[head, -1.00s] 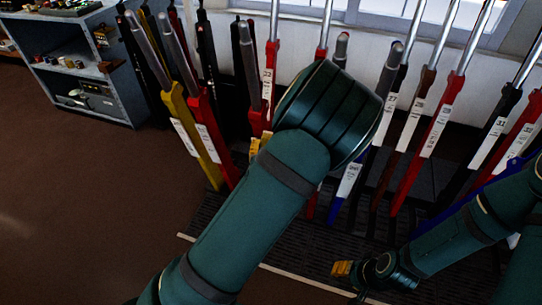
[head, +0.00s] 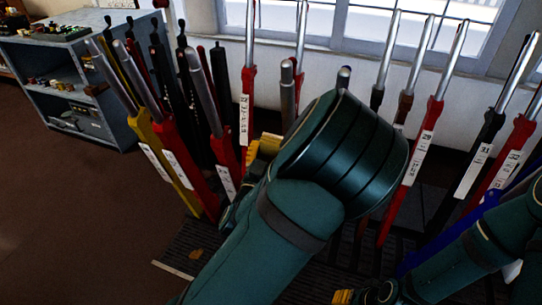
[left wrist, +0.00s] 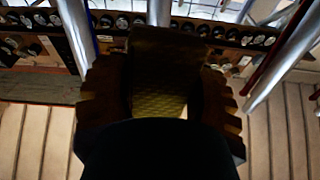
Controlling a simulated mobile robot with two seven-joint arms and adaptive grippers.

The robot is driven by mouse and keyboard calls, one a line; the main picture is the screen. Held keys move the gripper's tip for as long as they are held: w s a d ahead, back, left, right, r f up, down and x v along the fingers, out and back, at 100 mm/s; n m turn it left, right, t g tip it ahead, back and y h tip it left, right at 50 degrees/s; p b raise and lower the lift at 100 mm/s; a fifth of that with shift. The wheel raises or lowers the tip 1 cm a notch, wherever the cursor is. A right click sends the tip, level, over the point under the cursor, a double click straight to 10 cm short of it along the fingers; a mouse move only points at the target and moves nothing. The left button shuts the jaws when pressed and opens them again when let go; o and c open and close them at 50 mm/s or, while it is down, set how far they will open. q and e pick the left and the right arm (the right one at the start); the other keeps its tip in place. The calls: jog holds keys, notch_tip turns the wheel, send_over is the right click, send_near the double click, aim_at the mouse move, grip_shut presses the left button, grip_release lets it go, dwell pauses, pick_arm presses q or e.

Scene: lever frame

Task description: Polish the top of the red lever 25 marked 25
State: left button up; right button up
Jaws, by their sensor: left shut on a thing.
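Several red levers with silver tops stand in the frame in the head view. One red lever (head: 300,42) rises behind my left arm, its lower part and any label hidden. I cannot read a 25 on any lever, so I cannot tell which is lever 25. My left gripper (head: 262,148) shows only as yellow finger parts behind my arm, near the red lever (head: 246,80) left of it; contact cannot be told. In the left wrist view my left gripper (left wrist: 160,85) is shut on a dark yellow, textured, cloth-like thing (left wrist: 160,72). My right gripper (head: 343,297) shows partly at the bottom edge.
Black, yellow and blue levers stand close on both sides; a lever with a rounded silver top (head: 288,90) leans forward near my left gripper. A grey shelf unit (head: 72,85) stands at the back left. Windows are behind. The brown floor (head: 80,220) at left is clear.

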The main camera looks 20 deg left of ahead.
aim_at(286, 121)
pick_arm(q)
jog(key=shift+w+d+r, duration=0.1)
jog(key=shift+d+r, duration=0.1)
jog(key=shift+d, duration=0.05)
jog(key=shift+p+x, duration=0.55)
jog(key=shift+x, duration=2.35)
jog(key=shift+p+x, duration=0.3)
jog(key=shift+x, duration=0.7)
jog(key=shift+r, duration=0.15)
